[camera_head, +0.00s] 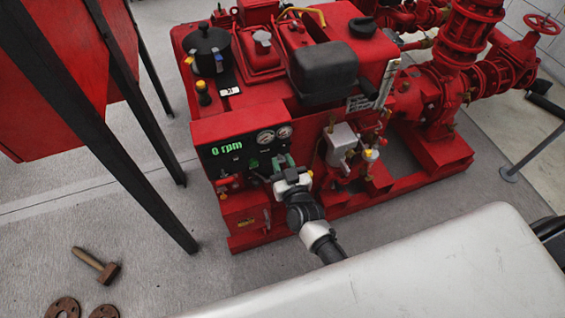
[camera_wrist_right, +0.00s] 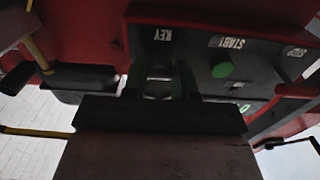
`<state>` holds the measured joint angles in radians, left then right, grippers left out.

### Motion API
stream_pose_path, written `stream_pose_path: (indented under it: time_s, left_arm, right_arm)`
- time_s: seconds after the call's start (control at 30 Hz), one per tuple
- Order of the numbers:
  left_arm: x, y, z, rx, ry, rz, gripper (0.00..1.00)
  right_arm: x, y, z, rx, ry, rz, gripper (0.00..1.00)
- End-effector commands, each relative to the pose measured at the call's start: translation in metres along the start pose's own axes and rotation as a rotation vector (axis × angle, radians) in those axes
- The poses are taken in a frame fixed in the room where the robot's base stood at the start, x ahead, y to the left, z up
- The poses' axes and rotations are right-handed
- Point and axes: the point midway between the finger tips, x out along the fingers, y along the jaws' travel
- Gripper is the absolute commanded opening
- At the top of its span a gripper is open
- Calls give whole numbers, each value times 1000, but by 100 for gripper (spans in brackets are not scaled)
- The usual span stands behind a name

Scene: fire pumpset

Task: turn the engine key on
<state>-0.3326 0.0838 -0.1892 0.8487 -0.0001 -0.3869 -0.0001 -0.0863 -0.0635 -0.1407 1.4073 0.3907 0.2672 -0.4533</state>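The red engine unit carries a dark control panel (camera_head: 228,150) with a green "0 rpm" display and round gauges. The right wrist view shows the panel (camera_wrist_right: 198,62) upside down, with KEY, START and STOP labels and a green button (camera_wrist_right: 222,68). A small pale metallic piece, apparently the engine key (camera_wrist_right: 158,74), sits below the KEY label. My right gripper (camera_head: 284,162) is at the panel's lower right; its fingers (camera_wrist_right: 160,82) stand apart on either side of this piece. I cannot tell whether they touch it. My left gripper is not in view.
Red pipes and a valve wheel (camera_head: 543,24) stand at the back right. Dark legs of a red cabinet (camera_head: 60,90) rise at the left. A bolt (camera_head: 96,265) and rusty flanges (camera_head: 64,308) lie on the grey floor. My pale body fills the lower right.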

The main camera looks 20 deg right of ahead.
Motion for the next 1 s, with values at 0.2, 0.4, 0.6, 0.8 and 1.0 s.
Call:
stream_pose_path:
  time_s: [0.2, 0.4, 0.6, 0.8, 1.0]
  left_arm:
    - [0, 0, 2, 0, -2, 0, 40]
    - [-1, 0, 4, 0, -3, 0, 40]
    - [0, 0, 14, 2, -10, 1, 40]
    - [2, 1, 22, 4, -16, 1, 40]
    - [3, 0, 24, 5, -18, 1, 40]
  right_arm:
    - [0, 0, 0, 5, 0, 0, 4]
    - [0, 0, 0, 58, -1, -1, 4]
    - [0, 0, 0, 184, -2, -1, 4]
    - [-1, 0, 0, 354, -1, 0, 4]
    - [-1, 0, 1, 521, -2, -1, 4]
